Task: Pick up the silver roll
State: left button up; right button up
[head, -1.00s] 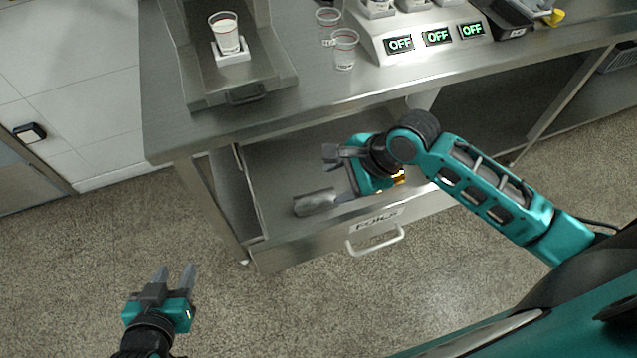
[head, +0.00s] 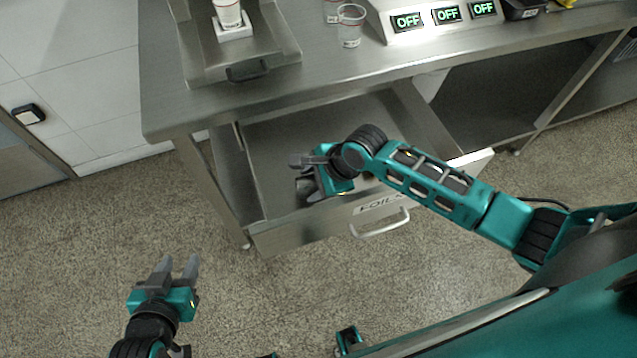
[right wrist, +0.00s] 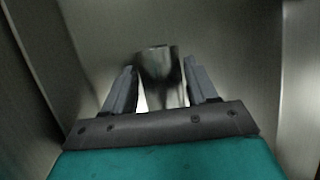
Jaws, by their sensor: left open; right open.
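The silver roll (right wrist: 163,78) shows in the right wrist view as a shiny cylinder between my right gripper's two fingers. My right gripper (right wrist: 160,72) is open around it, with a gap visible beside the roll. In the head view my right gripper (head: 302,172) is inside the open drawer (head: 275,225) labelled "FOILS", near its left end, and mostly hides the roll. My left gripper (head: 177,268) is open and empty above the floor, left of and in front of the drawer.
The steel table (head: 330,72) lies above the drawer. On it are a clear cup (head: 350,25), a white cup (head: 228,12) on the mill's tray, and a device with several "OFF" displays (head: 446,14). The drawer walls are close around my right gripper.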

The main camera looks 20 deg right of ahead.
jog(key=shift+f, duration=0.1)
jog(key=c, duration=0.7)
jog(key=shift+c, duration=0.5)
